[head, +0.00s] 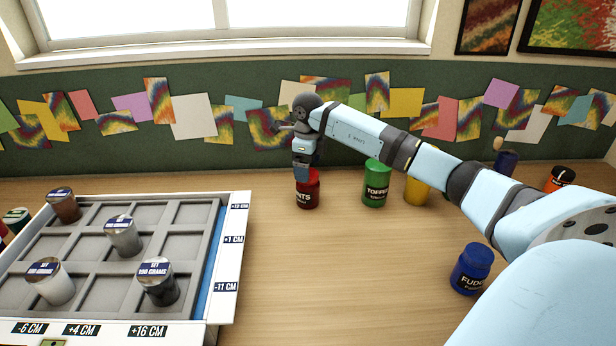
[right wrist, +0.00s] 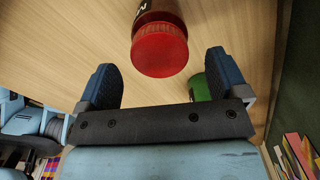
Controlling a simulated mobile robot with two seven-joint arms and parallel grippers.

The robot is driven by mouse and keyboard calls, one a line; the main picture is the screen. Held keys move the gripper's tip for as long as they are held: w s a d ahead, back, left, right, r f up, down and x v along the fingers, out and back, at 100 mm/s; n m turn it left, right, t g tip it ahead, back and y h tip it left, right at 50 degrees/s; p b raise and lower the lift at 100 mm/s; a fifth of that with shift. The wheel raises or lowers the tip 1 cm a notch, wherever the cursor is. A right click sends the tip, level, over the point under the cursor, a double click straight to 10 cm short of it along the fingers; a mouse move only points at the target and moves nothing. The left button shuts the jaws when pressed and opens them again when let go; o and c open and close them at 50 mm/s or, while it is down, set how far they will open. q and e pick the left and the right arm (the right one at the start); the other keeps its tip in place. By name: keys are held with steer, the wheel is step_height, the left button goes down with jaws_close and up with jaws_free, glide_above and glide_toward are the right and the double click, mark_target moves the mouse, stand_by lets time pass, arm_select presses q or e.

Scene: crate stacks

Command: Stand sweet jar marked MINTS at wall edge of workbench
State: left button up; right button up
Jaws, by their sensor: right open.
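The red jar (head: 308,195) stands upright on the workbench (head: 300,280), a little out from the wall. Its label shows "NTS", the rest hidden by my right gripper (head: 303,174). That gripper points down over the jar's lid. In the right wrist view, the red lid (right wrist: 160,52) shows between and just beyond the tips of the open right gripper (right wrist: 160,66), with a gap on each side. The wall edge of the workbench (head: 262,172) runs along the green board. My left gripper is not in view.
A green TOFFEE jar (head: 376,185) and a yellow jar (head: 417,190) stand right of the red jar. A blue FUDGE jar (head: 472,270) stands nearer the front. A compartment tray (head: 232,250) with several weight cups fills the left. The middle front is clear.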

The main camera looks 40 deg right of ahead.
step_height(320, 180, up, 7)
stand_by(0.7)
